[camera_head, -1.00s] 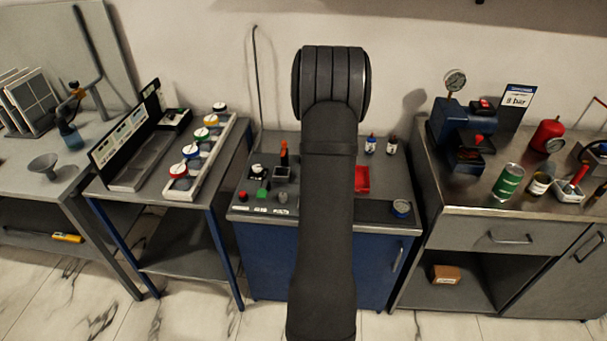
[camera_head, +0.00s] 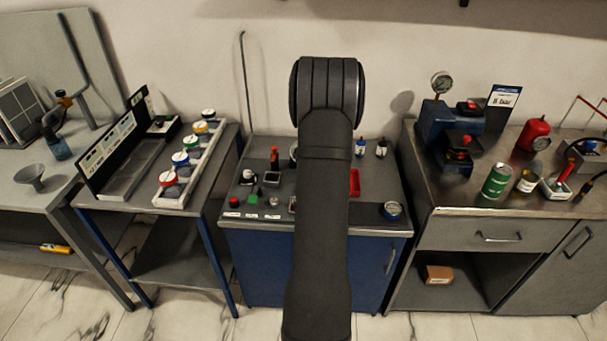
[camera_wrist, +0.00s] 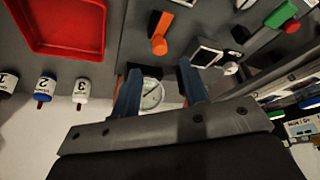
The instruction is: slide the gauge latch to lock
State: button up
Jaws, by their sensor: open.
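My gripper (camera_wrist: 158,78) is open and empty, its two blue fingers apart in the wrist view. A round white-faced gauge (camera_wrist: 152,94) shows between and beyond the fingers; I cannot tell whether they touch it. An orange lever (camera_wrist: 160,36) on a dark base stands past the fingertips; it is upright left of my arm in the head view (camera_head: 274,154). I cannot tell for certain which part is the gauge latch.
A red tray (camera_wrist: 66,26) and numbered bottles (camera_wrist: 80,91) lie left in the wrist view. A green block (camera_wrist: 281,14) and a silver-topped knob (camera_wrist: 230,68) are to the right. The right bench (camera_head: 470,200) holds a blue gauge device (camera_head: 450,120) and cans.

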jog(key=x, duration=0.6)
jog(key=shift+r, duration=0.1)
